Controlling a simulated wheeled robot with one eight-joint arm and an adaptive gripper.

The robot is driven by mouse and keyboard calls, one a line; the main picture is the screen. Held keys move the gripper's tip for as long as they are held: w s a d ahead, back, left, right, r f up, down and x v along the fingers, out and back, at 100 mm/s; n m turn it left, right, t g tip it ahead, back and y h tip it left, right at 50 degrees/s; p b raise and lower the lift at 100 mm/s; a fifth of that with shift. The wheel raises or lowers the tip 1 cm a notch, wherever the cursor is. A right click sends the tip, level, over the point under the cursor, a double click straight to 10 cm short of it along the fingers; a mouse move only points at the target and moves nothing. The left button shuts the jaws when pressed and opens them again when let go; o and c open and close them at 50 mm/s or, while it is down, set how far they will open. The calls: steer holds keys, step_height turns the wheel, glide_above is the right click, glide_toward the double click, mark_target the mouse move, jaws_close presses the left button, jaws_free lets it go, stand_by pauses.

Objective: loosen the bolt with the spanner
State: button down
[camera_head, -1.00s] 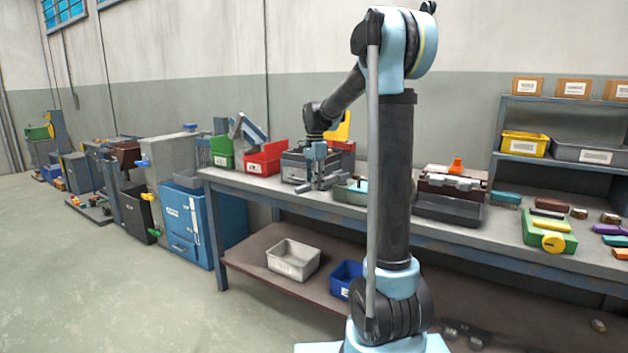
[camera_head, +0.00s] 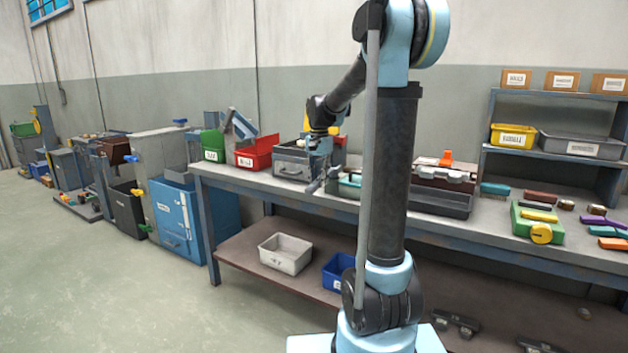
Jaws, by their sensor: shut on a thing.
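My gripper (camera_head: 322,172) hangs over the front part of the long workbench (camera_head: 240,180), left of my arm's column. It is small in the picture and seems shut on a grey, slim tool (camera_head: 316,185), which looks like the spanner and sticks out down and to the left. A teal block-like fixture (camera_head: 349,187) sits on the bench just right of the gripper, partly behind my arm. I cannot tell whether the tool touches anything. I cannot make out the bolt.
A grey drawer box (camera_head: 292,160), red bin (camera_head: 258,152) and green bin (camera_head: 213,146) stand at the bench's left end. A dark tray (camera_head: 440,201) and green block (camera_head: 530,222) lie right of my arm. A blue cabinet (camera_head: 180,220) stands left, beside open floor.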

steer(key=s+d+n, duration=0.2)
steer(key=d+n, duration=0.6)
steer(key=d, duration=0.1)
steer(key=shift+n, duration=0.3)
stand_by(0.5)
stand_by(0.5)
steer(key=shift+r, duration=0.15)
steer(key=shift+r, duration=2.9)
